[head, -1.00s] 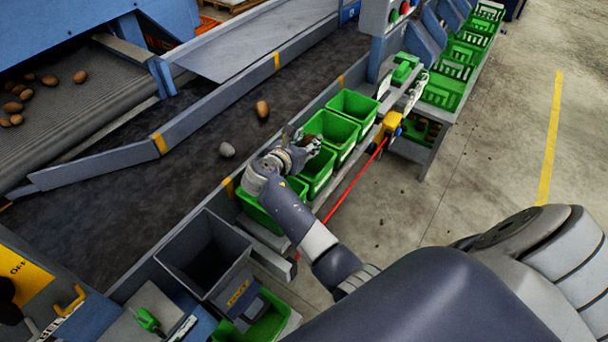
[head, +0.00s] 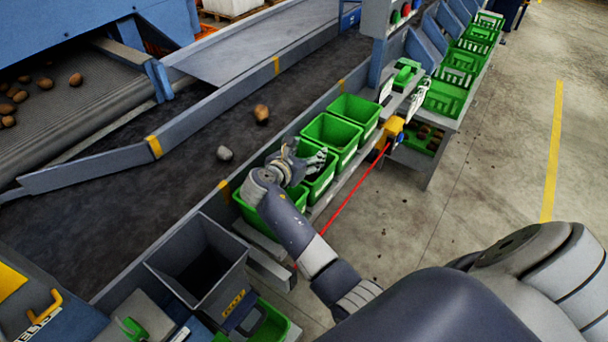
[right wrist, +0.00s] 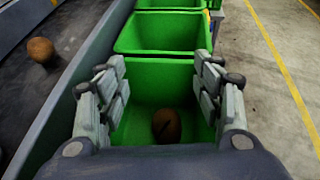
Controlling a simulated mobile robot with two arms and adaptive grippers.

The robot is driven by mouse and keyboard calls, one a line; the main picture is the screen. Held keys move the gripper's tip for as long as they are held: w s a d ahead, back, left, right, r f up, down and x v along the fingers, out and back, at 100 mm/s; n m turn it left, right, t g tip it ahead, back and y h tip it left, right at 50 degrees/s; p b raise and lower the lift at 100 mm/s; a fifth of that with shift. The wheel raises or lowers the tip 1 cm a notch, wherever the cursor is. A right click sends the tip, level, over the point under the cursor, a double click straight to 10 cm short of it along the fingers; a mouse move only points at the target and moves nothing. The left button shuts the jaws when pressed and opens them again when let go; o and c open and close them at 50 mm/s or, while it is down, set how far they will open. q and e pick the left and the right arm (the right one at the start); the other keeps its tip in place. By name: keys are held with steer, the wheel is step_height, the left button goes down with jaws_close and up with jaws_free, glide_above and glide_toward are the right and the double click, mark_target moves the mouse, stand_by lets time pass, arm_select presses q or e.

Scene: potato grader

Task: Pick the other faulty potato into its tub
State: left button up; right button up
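My right gripper (head: 312,162) is open over one of the green tubs (head: 321,190) beside the belt. In the right wrist view, its fingers (right wrist: 160,100) are spread apart with nothing between them. A brown potato with a dark mark (right wrist: 166,126) lies in the tub (right wrist: 146,84) below them. In the head view the arm and fingers hide it. Another brown potato (head: 261,114) lies on the dark belt, also at the left in the right wrist view (right wrist: 41,50). A grey lump (head: 224,153) lies nearer on the belt. My left gripper is out of view.
More green tubs (head: 354,107) stand in a row along the belt's raised edge. A grey bin (head: 200,262) stands at the near end. A red cord (head: 345,214) runs along the outer side to a yellow switch housing (head: 392,128). Several potatoes (head: 17,95) lie on the upper conveyor.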

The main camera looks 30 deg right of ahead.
steer(key=v, duration=0.7)
steer(key=shift+a, duration=0.25)
steer(key=shift+s, duration=0.15)
